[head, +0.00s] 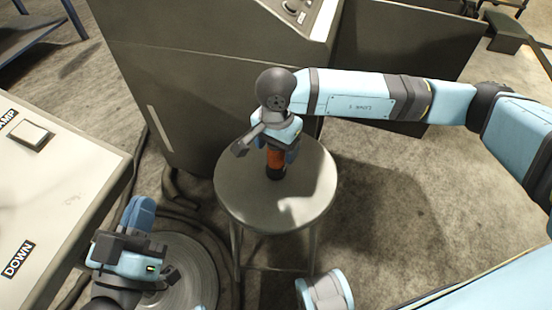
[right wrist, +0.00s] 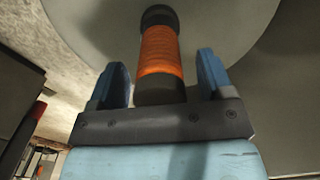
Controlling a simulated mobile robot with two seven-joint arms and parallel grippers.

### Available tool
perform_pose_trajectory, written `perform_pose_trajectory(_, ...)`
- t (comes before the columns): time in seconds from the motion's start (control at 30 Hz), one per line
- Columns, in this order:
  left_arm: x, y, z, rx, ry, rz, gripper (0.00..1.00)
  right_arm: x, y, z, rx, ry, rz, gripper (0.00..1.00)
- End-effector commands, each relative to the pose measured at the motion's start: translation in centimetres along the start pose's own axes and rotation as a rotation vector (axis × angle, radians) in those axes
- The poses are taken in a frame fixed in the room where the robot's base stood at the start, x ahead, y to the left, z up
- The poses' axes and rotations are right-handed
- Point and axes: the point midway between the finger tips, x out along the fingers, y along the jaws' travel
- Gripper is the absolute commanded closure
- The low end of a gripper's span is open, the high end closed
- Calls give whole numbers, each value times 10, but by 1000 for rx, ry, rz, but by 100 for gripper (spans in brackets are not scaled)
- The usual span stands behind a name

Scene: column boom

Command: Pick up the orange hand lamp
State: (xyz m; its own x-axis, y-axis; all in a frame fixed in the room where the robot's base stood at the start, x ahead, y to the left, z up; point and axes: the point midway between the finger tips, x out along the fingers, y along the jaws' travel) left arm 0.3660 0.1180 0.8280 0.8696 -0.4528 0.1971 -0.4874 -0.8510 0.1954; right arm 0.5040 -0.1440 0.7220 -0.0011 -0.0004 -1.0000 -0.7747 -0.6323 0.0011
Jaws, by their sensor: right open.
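The orange hand lamp (head: 275,159) stands upright on a round grey stool (head: 250,208), with a dark end resting on the seat. My right gripper (head: 277,152) is above it and hides its upper part in the head view. In the right wrist view the lamp (right wrist: 160,48) shows an orange ribbed band between dark ends. It lies between the two blue fingers of my right gripper (right wrist: 160,75), which are open with a gap on each side. My left gripper (head: 138,212) is low at the left, away from the lamp; its finger gap is not clear.
A dark cabinet (head: 190,80) stands close behind the stool. A pale panel (head: 60,195) with a DOWN label and a switch is at the left. A round metal base (head: 185,270) and dark hoses lie on the floor left of the stool. Floor right of the stool is clear.

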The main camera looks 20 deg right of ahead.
Motion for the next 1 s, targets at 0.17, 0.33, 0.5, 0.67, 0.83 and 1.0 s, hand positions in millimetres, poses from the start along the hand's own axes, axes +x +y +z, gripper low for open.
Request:
perform_pose_trajectory(0.17,0,0,0,0,-1,0,100,-1,0,0,0,0,-1,40)
perform_pose_trajectory(0.33,0,0,0,0,-3,-1,100,-2,0,0,0,0,-1,79)
perform_pose_trajectory(0.5,0,0,1,0,-4,-2,100,-2,0,0,0,0,-2,89)
perform_pose_trajectory(0.67,0,-1,0,1,-5,-3,100,-4,0,0,0,0,-2,89)
perform_pose_trajectory(0.83,0,-1,-2,6,-8,-6,100,-18,-1,0,-1,0,-4,89)
perform_pose_trajectory(1.0,0,-4,-5,17,-23,-19,100,-50,-1,0,-1,1,-6,89)
